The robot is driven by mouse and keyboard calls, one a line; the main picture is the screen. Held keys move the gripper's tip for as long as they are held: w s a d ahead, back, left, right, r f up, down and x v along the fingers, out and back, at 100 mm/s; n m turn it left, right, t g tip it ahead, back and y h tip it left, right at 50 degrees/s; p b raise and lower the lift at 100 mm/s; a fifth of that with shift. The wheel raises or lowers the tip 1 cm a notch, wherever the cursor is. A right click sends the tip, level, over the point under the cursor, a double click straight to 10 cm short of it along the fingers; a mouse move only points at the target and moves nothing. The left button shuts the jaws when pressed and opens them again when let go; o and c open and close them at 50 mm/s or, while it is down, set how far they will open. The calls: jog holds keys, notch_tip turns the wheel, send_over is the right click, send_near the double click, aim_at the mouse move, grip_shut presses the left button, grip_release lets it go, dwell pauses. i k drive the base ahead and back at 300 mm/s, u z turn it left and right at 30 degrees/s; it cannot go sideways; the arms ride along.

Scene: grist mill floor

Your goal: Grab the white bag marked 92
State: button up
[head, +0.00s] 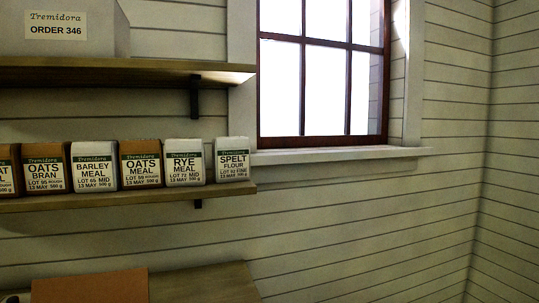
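A white bag of spelt flour (233,160) stands upright at the right end of the lower wall shelf (130,200). Its label's small lot line seems to read LOT 92 FINE. A white bag of rye meal (184,162), which seems to read LOT 72 MID, stands just left of it. My gripper is not in view.
Further left on the shelf are a brown oats meal bag (140,164), a white barley meal bag (94,167) and a brown oats bran bag (44,168). An upper shelf (120,71) holds a box labelled ORDER 346 (60,40). A window sill (335,154) lies right.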

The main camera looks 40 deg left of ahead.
aim_at(231, 157)
jog(key=i, duration=3.1)
jog(key=u, duration=2.45)
